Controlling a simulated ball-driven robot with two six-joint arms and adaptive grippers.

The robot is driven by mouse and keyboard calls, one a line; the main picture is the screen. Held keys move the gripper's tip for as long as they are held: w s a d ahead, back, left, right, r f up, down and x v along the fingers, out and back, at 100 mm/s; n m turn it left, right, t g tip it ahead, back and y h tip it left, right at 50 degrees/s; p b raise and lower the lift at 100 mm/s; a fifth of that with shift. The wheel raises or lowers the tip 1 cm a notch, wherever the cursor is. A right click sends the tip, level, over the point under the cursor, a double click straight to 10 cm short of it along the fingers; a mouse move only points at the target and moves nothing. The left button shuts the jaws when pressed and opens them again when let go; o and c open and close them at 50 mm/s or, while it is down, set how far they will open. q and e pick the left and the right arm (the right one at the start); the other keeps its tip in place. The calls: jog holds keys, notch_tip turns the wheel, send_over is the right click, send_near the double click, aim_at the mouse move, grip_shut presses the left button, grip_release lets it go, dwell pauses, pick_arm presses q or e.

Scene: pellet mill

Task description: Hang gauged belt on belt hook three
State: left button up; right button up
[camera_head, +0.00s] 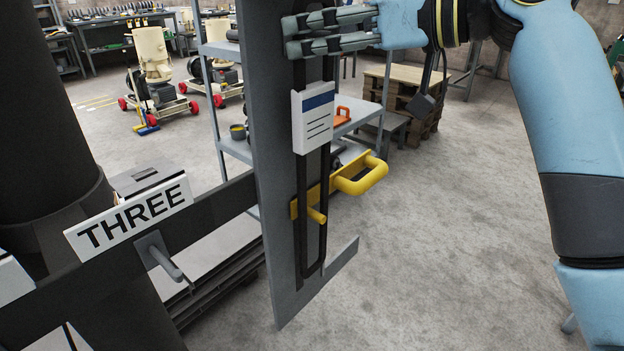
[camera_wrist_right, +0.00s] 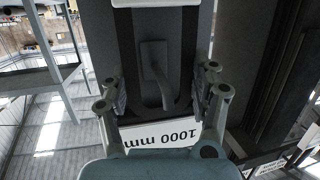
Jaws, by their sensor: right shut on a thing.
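The black belt (camera_head: 302,190) is a long narrow loop with a white and blue tag (camera_head: 313,118). It hangs in front of a grey gauge board (camera_head: 270,150). My right gripper (camera_head: 298,36) is shut on the belt's upper part. In the right wrist view its fingers (camera_wrist_right: 160,85) flank the belt's two strands and a grey board hook (camera_wrist_right: 155,75), above a 1000 mm label (camera_wrist_right: 160,136). Hook three (camera_head: 165,260) is a grey peg below the THREE sign (camera_head: 130,217), left of the board, and looks empty. My left gripper is not in view.
A yellow slider with a handle (camera_head: 362,177) and peg (camera_head: 317,215) crosses the board at the belt's lower part. A dark rail (camera_head: 215,205) carries the hooks, beside a dark column (camera_head: 45,120). Shelves stand behind. Floor at the right is clear.

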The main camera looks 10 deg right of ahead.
jog(key=shift+r, duration=0.1)
jog(key=s+d, duration=0.6)
jog(key=s, duration=0.2)
jog(key=shift+b, duration=0.3)
dwell(0.6)
jog(key=shift+d, duration=0.1)
jog(key=s+d+p, duration=0.3)
jog(key=s+d, duration=0.2)
jog(key=s, duration=0.1)
jog(key=shift+p, duration=0.4)
jog(key=shift+a, duration=0.1)
dwell(0.7)
